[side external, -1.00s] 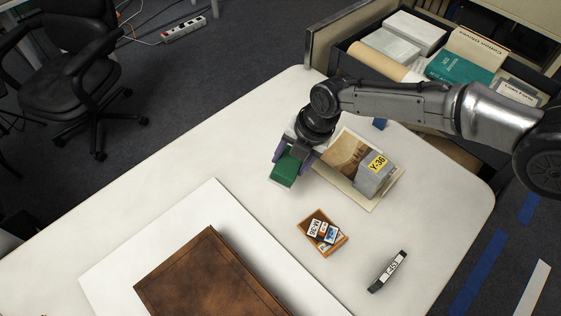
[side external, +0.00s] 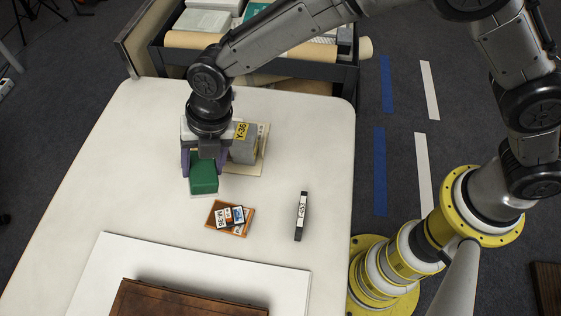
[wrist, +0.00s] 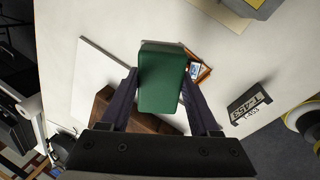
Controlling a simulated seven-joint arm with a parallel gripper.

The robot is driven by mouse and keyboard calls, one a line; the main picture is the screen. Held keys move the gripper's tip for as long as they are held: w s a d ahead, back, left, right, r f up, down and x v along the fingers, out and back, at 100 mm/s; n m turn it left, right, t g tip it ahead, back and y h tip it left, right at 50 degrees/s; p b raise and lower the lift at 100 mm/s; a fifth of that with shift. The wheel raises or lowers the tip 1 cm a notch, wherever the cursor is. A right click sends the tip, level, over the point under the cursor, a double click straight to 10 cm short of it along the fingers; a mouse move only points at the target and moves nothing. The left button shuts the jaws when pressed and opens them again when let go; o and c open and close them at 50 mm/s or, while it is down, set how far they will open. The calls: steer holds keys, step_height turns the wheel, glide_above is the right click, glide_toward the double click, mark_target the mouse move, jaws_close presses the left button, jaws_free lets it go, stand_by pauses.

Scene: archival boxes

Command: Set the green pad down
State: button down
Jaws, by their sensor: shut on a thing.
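The green pad (side external: 203,178) is a thick dark green block. My gripper (side external: 204,167) is shut on it, with one purple-grey finger on each side, over the white table (side external: 110,170). In the wrist view the pad (wrist: 160,82) sits between the two fingers and points away from the palm. It hangs near the tabletop, but I cannot tell whether its lower end touches. The pad is just left of the grey box with the yellow Y-36 label (side external: 243,146) and above the small orange tray (side external: 217,222) in the side view.
The orange tray holds small labelled cartridges. A black labelled strip (side external: 301,216) lies to its right. A white board (side external: 100,275) with a brown leather-like case (side external: 170,300) fills the front. A dark bin (side external: 290,78) of boxes and rolls stands behind. The table's left side is clear.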

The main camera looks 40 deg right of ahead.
steer(key=shift+f, duration=0.15)
steer(key=s+d+m+h, duration=0.15)
steer(key=s+d, duration=0.35)
steer(key=d, duration=0.5)
steer(key=s+d+m+g, duration=0.1)
steer(key=s+d+m, duration=0.1)
steer(key=s+d, duration=0.5)
steer(key=s+d+m+h, duration=0.1)
steer(key=s+d, duration=0.2)
steer(key=d, duration=0.9)
steer(key=shift+h, duration=0.25)
steer(key=w+a+f, duration=0.2)
steer(key=w+f, duration=0.1)
steer(key=w, duration=0.1)
steer(key=w+a+f, duration=0.2)
steer(key=w+f, duration=0.1)
steer(key=w, duration=0.1)
steer(key=w+a+f, duration=0.3)
steer(key=shift+w+f, duration=0.2)
steer(key=shift+w, duration=0.2)
steer(key=shift+w+a+f, duration=0.1)
steer(key=shift+f, duration=0.8)
steer(key=shift+w+a+f, duration=0.1)
steer(key=shift+f, duration=0.8)
steer(key=shift+f, duration=0.1)
steer(key=shift+c, duration=0.6)
jaws_free()
